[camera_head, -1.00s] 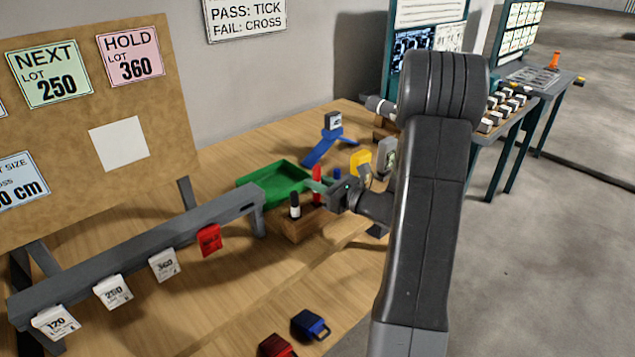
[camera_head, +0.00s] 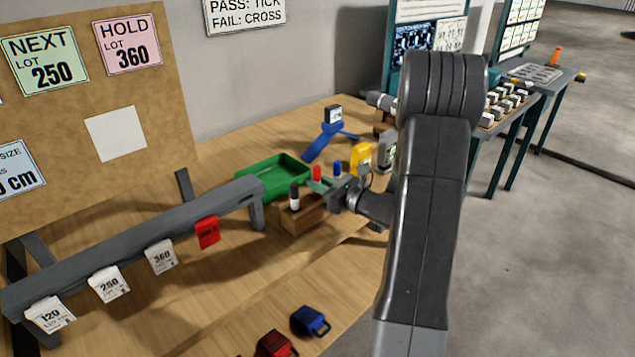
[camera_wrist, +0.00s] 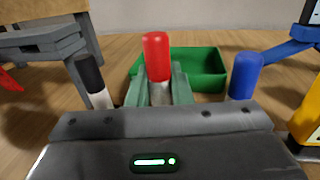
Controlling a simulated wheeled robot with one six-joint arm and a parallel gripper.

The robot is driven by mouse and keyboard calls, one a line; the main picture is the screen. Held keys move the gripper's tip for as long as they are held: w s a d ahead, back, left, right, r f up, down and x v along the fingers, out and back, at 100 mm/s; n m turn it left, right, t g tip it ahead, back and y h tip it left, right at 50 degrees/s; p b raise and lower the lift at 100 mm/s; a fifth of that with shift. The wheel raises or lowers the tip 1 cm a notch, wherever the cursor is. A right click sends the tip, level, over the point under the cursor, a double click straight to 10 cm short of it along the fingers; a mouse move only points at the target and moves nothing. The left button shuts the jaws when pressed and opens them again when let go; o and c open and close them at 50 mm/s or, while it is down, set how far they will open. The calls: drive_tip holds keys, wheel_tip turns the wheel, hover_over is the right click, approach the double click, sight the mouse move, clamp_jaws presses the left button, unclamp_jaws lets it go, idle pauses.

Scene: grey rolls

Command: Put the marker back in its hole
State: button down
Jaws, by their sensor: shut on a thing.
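My gripper (camera_head: 322,187) is shut on the red-capped marker (camera_head: 317,173), its green fingers on either side of the white body. In the wrist view the red-capped marker (camera_wrist: 156,52) is upright between the fingers. The wooden holder block (camera_head: 300,220) is on the table beneath my gripper. A black-capped marker (camera_head: 294,196) stands in the block, left of my gripper. A blue-capped marker (camera_head: 337,168) stands on the other side; it is large at right in the wrist view (camera_wrist: 245,75). The red marker's lower end and its hole are hidden, so I cannot tell whether it is inserted.
A green tray (camera_head: 250,173) lies just behind the block. A grey rail (camera_head: 140,240) with hanging tags is at left. A blue stand (camera_head: 325,140) and a yellow object (camera_head: 361,154) are close behind my gripper.

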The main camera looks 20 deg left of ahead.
drive_tip(key=shift+f+b, duration=0.55)
drive_tip(key=shift+f, duration=0.25)
drive_tip(key=c, duration=1.2)
unclamp_jaws()
drive_tip(key=shift+r, duration=0.1)
drive_tip(key=shift+c, duration=0.2)
drive_tip(key=v, duration=1.4)
drive_tip(key=shift+a, duration=0.15)
drive_tip(key=x, duration=1.3)
drive_tip(key=shift+a, duration=0.4)
drive_tip(key=shift+w+d+r+p, duration=0.1)
drive_tip(key=shift+r+p, duration=0.25)
drive_tip(key=shift+r, duration=0.05)
